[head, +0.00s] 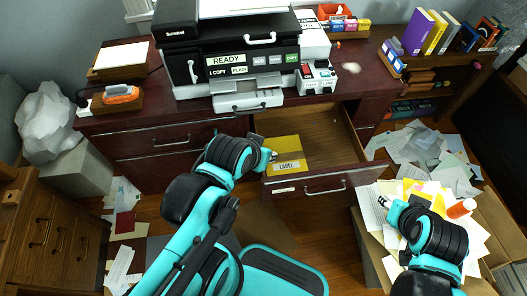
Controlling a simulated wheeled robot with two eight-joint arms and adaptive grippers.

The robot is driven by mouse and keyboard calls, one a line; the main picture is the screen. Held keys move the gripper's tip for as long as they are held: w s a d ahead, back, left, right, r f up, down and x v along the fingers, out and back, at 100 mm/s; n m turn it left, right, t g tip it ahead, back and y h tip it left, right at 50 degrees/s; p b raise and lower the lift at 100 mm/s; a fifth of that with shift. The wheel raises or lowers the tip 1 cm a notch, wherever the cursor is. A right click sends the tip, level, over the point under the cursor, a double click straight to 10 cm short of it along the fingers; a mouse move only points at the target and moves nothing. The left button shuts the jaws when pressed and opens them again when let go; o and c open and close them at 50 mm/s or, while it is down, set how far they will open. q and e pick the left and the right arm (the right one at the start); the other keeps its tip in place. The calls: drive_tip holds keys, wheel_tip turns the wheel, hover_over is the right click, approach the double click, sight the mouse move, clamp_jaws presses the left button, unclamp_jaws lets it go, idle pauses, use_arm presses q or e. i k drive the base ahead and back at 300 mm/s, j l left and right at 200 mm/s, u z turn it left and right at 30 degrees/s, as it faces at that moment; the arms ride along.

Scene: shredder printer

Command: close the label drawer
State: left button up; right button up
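The label drawer (326,187) is pulled out of the dark red desk, right of centre in the head view. Its front has a metal handle and a small white tag at the left. A yellow pack marked LABEL (287,150) lies inside at the left; the rest of the visible drawer floor is bare. My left gripper (271,156) is at the drawer's left side, beside the yellow pack; I cannot tell whether it touches either. My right gripper (383,202) is right of the drawer front, over loose papers, apart from the handle. Both grippers' fingers are too small to read.
A printer (250,65) showing READY stands on the desk (120,127) above the drawer. A paper-filled box (490,215) stands at the right, near the drawer's front corner. Scattered papers lie behind it. Wooden drawers (45,235) stand at the left.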

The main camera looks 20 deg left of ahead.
sight(328, 137)
drive_tip(key=j+z, duration=0.2)
drive_tip(key=j, duration=1.25)
drive_tip(key=i, duration=0.05)
